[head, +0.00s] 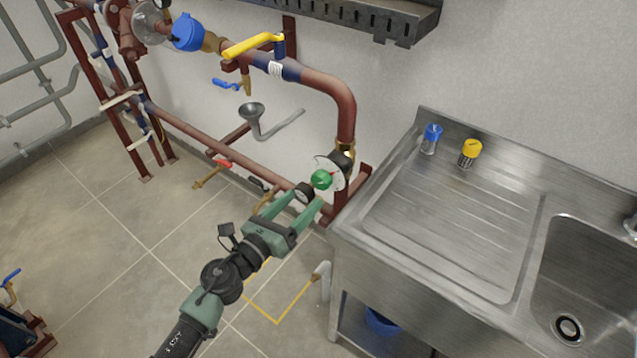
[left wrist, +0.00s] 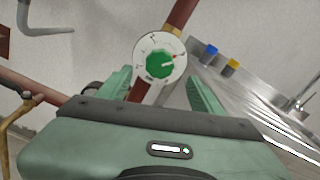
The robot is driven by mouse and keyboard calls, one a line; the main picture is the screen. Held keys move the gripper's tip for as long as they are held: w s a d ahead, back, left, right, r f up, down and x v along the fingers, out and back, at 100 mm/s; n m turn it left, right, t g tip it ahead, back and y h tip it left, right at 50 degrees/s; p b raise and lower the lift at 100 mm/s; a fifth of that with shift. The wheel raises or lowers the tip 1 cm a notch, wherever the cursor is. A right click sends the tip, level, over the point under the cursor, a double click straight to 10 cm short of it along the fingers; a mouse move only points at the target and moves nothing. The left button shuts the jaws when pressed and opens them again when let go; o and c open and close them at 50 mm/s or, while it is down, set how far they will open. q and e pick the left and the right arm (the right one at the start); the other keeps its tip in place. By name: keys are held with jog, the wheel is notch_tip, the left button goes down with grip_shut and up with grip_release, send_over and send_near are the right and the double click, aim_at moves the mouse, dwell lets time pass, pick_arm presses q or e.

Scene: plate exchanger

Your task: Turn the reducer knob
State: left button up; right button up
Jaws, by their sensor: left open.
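The reducer knob (head: 322,180) is green and round, in front of a white dial plate (head: 333,166) on the red-brown pipe left of the sink. In the left wrist view the green knob (left wrist: 160,66) shows face-on with a small red mark, on its white dial (left wrist: 145,50) with dark markings. My left gripper (head: 312,198) is open, its green fingers pointing at the knob. In the left wrist view the fingers (left wrist: 160,88) stand apart on both sides below the knob. Whether they touch it cannot be told. My right gripper is not in view.
A steel sink unit (head: 375,235) stands close to the right of the knob, with a blue-capped shaker (head: 432,138) and a yellow-capped shaker (head: 469,152) on it. A yellow lever (head: 250,46) and a funnel (head: 252,112) are at the pipes.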

aim_at(318, 183)
pick_arm(q)
jog(key=x, duration=0.8)
jog(key=c, duration=1.4)
